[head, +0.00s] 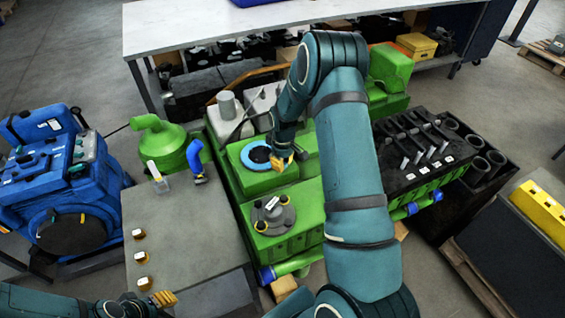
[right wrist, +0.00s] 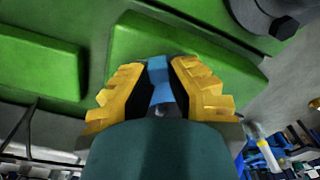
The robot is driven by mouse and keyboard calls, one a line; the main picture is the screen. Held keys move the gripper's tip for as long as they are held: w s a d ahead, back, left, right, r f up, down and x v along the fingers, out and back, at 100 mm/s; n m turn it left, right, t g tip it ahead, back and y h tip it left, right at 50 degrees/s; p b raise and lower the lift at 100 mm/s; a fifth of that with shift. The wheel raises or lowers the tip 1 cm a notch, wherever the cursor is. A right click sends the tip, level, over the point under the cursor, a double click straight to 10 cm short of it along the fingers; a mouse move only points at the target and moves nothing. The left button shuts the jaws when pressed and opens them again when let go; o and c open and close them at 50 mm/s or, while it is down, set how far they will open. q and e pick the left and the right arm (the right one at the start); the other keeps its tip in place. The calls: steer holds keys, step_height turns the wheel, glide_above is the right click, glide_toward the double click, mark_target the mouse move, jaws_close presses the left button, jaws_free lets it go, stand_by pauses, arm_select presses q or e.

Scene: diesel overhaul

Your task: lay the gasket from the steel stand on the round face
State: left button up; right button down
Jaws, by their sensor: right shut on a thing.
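The gasket is a flat blue ring (head: 246,160) over the top of a green engine block, with a dark round area showing through its middle. My right gripper (head: 281,161) is at the ring's right edge, its yellow fingers shut on it. In the right wrist view, a blue strip of the gasket (right wrist: 160,82) is between the two fingers, with green metal behind. I cannot tell whether the ring touches the surface under it. The round face is not clearly visible beneath it. My left gripper (head: 163,299) is low at the left, away from the gasket; its opening is unclear.
A grey flanged part (head: 272,212) sits on the green block in front of the ring. A grey bench (head: 185,236) with small brass-coloured pieces stands to the left. A blue engine (head: 62,185) is farther left, and a white table (head: 200,28) is behind.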

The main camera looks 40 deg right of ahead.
steer(key=c, duration=1)
jaws_free()
step_height(320, 180, up, 12)
